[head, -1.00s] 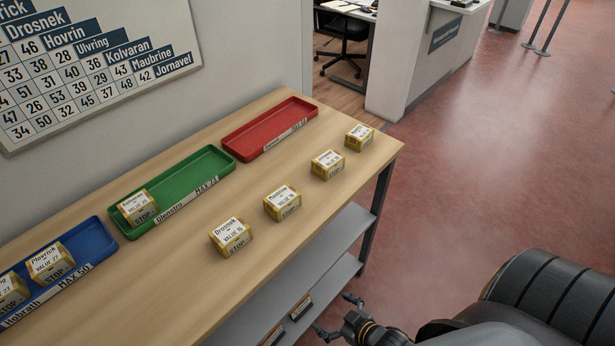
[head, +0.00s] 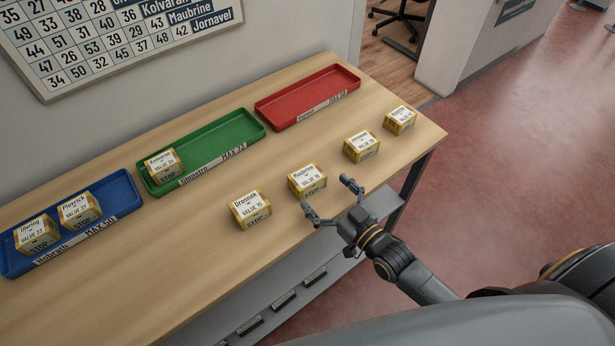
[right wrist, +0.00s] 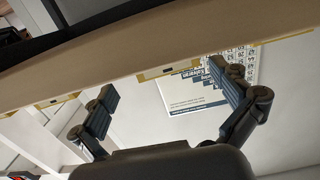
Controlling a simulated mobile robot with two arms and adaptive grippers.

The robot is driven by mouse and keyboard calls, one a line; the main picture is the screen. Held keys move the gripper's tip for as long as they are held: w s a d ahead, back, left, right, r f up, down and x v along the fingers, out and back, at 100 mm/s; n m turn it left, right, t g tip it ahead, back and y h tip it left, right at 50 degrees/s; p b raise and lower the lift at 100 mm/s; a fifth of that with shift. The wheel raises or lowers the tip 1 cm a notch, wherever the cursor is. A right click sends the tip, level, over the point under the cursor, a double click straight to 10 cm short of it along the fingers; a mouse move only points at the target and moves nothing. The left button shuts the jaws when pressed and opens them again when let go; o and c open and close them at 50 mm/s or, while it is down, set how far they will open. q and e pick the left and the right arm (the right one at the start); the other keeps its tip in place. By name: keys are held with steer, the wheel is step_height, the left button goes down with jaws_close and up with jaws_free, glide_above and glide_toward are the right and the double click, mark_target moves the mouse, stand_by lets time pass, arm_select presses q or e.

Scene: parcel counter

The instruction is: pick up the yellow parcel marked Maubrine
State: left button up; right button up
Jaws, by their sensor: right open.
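Several small yellow parcels with white labels stand in a loose row on the wooden counter in the head view. The leftmost reads Drosnek (head: 251,208). The second parcel (head: 307,179) has a name that looks like Maubrine, but it is too small to be certain. The third (head: 361,146) and fourth (head: 399,120) parcels stand farther right, their names unreadable. My right gripper (head: 327,196) is open and empty at the counter's front edge, just in front of the second parcel, apparently apart from it. Its spread fingers also show in the right wrist view (right wrist: 163,84). My left gripper is not in view.
A blue tray (head: 126,187) with two parcels, a green tray (head: 222,130) with one and an empty red tray (head: 307,96) line the back of the counter (head: 300,240). A wall chart (head: 100,50) hangs behind. A shelf lies below the front edge.

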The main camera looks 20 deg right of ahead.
mark_target(314, 185)
steer(key=shift+w+a, duration=0.25)
steer(key=shift+w, duration=0.2)
steer(key=p+x, duration=0.1)
steer(key=x, duration=0.3)
steer(key=shift+w+a+p, duration=0.1)
steer(key=shift+a+p, duration=0.25)
steer(key=shift+p, duration=0.05)
steer(key=shift+w+f, duration=0.15)
steer(key=shift+w, duration=0.05)
steer(key=shift+s, duration=0.1)
steer(key=shift+c, duration=0.8)
steer(key=c, duration=1.1)
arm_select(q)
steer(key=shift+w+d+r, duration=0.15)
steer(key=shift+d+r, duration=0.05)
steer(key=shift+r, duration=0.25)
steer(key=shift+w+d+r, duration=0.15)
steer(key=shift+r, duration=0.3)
arm_select(e)
steer(key=shift+c, duration=0.2)
